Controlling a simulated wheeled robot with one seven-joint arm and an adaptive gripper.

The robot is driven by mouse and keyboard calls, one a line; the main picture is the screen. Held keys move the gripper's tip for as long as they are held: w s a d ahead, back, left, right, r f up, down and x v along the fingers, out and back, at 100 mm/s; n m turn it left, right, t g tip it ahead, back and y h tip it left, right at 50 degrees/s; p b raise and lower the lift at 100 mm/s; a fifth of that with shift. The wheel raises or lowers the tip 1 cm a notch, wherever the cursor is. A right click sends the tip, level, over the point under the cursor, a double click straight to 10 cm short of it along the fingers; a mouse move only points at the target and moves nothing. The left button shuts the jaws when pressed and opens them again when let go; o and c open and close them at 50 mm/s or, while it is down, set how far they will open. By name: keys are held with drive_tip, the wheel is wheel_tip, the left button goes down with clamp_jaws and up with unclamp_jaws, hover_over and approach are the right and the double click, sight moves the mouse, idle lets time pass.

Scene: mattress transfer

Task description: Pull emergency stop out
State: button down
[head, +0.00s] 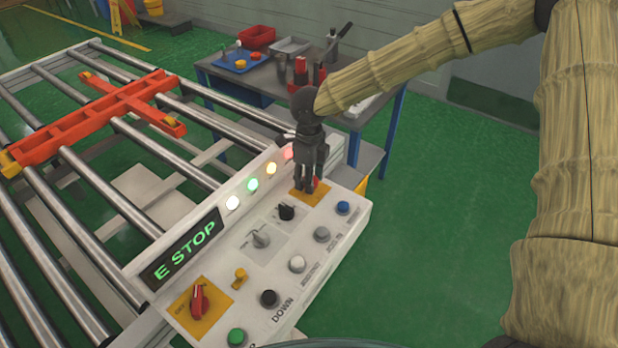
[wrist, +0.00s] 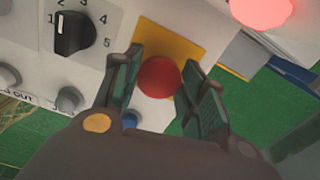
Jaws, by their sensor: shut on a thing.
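The emergency stop is a round red button on a yellow plate at the far right end of the control panel (head: 262,285). In the wrist view the red button (wrist: 159,77) sits between the two fingers of my gripper (wrist: 158,88), which is shut on it. In the head view my gripper (head: 309,190) points down over the yellow plate (head: 322,196) and hides most of the button. The panel's display (head: 185,250) reads "E STOP" in green letters.
A black numbered knob (head: 286,212), a grey knob (head: 261,238), a red rotary switch (head: 199,299) and several push buttons share the panel. Lit lamps line its upper edge. A roller conveyor (head: 110,185) with an orange cross frame (head: 95,122) lies left. A tool table stands behind. Green floor is clear at right.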

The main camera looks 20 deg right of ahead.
drive_tip(key=shift+d, duration=0.1)
drive_tip(key=shift+r+p, duration=0.7)
drive_tip(key=shift+p, duration=0.4)
drive_tip(key=shift+w, duration=0.1)
drive_tip(key=c, duration=1.1)
unclamp_jaws()
drive_tip(key=shift+r, duration=0.1)
drive_tip(key=o, duration=0.3)
drive_tip(key=shift+d, duration=0.15)
drive_tip(key=shift+s+r, duration=0.1)
drive_tip(key=shift+s, duration=0.15)
drive_tip(key=shift+w+a, duration=0.2)
wheel_tip(320, 180, up, 12)
